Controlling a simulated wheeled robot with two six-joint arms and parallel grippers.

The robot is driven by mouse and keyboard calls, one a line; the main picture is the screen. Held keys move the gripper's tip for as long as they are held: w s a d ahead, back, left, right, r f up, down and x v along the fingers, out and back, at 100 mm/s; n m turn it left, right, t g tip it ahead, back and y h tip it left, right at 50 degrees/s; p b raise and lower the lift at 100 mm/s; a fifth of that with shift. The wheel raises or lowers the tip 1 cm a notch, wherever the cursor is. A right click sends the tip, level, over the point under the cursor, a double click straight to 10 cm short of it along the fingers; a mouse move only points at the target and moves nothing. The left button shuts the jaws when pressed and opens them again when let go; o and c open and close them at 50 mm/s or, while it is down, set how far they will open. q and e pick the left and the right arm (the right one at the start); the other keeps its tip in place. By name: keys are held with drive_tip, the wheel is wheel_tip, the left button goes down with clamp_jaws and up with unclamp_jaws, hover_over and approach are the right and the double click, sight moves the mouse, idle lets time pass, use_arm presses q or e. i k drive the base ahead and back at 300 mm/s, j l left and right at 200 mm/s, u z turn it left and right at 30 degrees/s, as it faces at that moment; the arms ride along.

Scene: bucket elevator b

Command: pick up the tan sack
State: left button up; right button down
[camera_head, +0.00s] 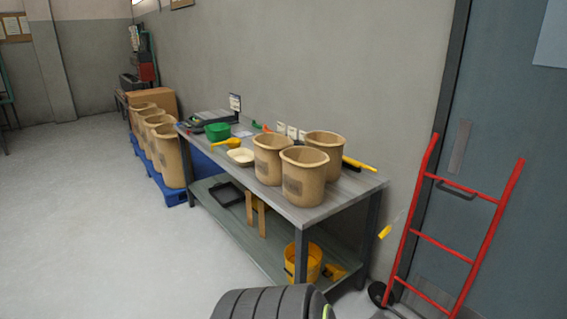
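Three open-topped tan sacks stand upright near the right end of the workbench: a front one (303,180), a left one (269,162) and a back one (326,146). The front sack partly hides the others, and a dark label patch shows on its side. More tan sacks (168,158) stand in a row on a blue pallet (176,196) beyond the bench's left end. Which sack is meant cannot be told. Neither of my grippers is in view.
The grey workbench (345,187) also holds a green tub (217,131), a cream tray (241,156) and a yellow scoop (227,143). A yellow bucket (304,264) is on its lower shelf. A red hand truck (490,232) stands at right. Floor at left is clear.

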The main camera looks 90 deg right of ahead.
sight(268, 162)
drive_tip(key=z, duration=2.7)
drive_tip(key=i+j, duration=0.1)
drive_tip(key=i, duration=0.1)
